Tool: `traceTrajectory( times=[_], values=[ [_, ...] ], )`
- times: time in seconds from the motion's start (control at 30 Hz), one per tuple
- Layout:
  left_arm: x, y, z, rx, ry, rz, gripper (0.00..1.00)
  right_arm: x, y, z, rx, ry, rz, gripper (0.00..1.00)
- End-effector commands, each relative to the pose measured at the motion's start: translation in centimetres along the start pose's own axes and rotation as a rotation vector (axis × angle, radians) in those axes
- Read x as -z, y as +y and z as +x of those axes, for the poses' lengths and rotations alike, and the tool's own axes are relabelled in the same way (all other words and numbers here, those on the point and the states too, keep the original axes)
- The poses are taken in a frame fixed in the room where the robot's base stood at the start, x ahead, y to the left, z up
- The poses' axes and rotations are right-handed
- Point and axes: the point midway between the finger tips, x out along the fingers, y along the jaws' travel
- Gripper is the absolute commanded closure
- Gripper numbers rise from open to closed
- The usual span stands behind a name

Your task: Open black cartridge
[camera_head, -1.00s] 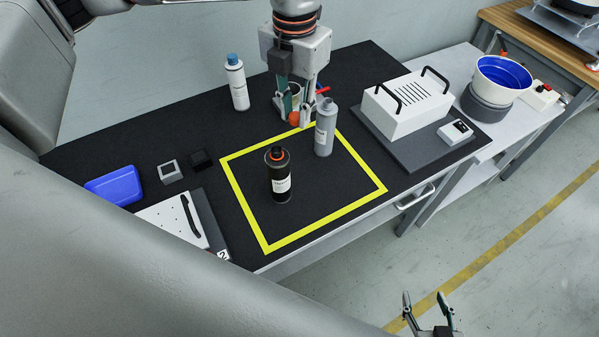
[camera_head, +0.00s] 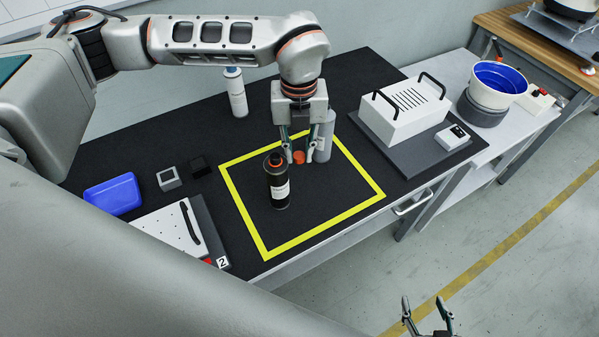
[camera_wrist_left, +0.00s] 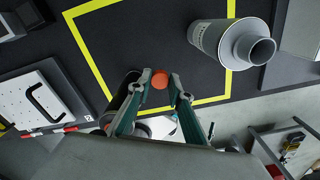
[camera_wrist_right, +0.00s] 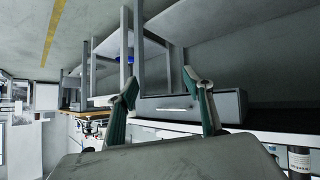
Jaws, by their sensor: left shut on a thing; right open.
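The black cartridge (camera_head: 279,190), with a white label and an orange-red ring near its top, stands upright inside the yellow square. In the left wrist view it (camera_wrist_left: 119,98) is partly hidden behind a finger. My left gripper (camera_head: 299,159) is just right of its top, shut on a small orange-red cap (camera_wrist_left: 159,79) held at the fingertips. A grey cartridge (camera_head: 325,136) stands close behind the left gripper, partly hidden; its open-looking nozzle faces the left wrist camera. My right gripper (camera_head: 427,312) is open and empty, away from the table at the lower right.
A white bottle with a blue cap (camera_head: 236,92) stands at the back, partly behind my left arm. A white two-handled box (camera_head: 405,107) is on the right. A blue box (camera_head: 113,194), small blocks and a white plate (camera_head: 170,231) are on the left. The yellow square's front is clear.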

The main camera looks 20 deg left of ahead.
Motion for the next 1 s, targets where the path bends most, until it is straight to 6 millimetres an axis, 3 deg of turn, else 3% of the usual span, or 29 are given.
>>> traceTrajectory(
  times=[0.1,0.43,0.67,1.0],
  values=[
    [0.1,0.0,2.6,-0.002,0.003,0.0,1.0,0.0,0.1,0.1,-0.003,0.002,-0.002,0.49],
    [0.0,0.0,5.1,0.0,0.0,0.0,1.0,0.4,0.5,0.3,-0.008,0.012,-0.006,0.49],
    [0.0,0.0,8.3,-0.002,0.002,0.001,1.0,-0.2,0.4,0.5,-0.007,0.004,-0.009,0.49],
    [0.0,0.0,8.6,0.001,-0.001,0.001,1.0,-0.2,0.4,0.4,-0.008,0.004,-0.011,0.49]
  ],
)
